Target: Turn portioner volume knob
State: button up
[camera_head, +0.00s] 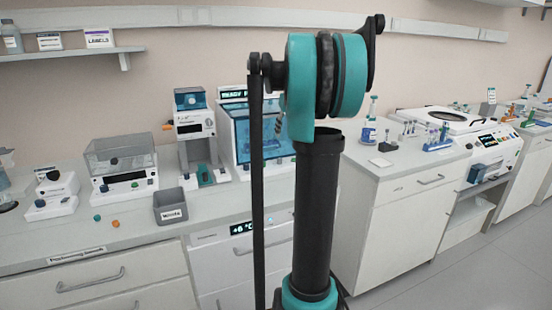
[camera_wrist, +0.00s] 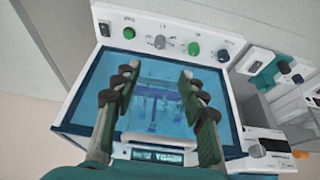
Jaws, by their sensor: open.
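The machine with a white body and blue window (camera_wrist: 150,95) fills the wrist view; it also shows in the head view (camera_head: 240,130), partly hidden behind my arm. In the wrist view its panel is at the top, with a grey knob (camera_wrist: 160,42) among printed marks. Which of these is the volume knob, I cannot read. My gripper (camera_wrist: 158,72) is open and empty, its fingers over the window, with the grey knob beyond the gap between the tips.
In the head view, a tall dispenser (camera_head: 195,130), a lidded machine (camera_head: 122,165) and a grey waste bin (camera_head: 170,206) stand on the left bench. Small coloured caps (camera_head: 115,223) lie near its front.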

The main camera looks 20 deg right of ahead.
aim_at(280, 159)
jog(key=x, duration=1.5)
jog(key=shift+f, duration=0.2)
jog(key=shift+c, duration=0.3)
grip_shut()
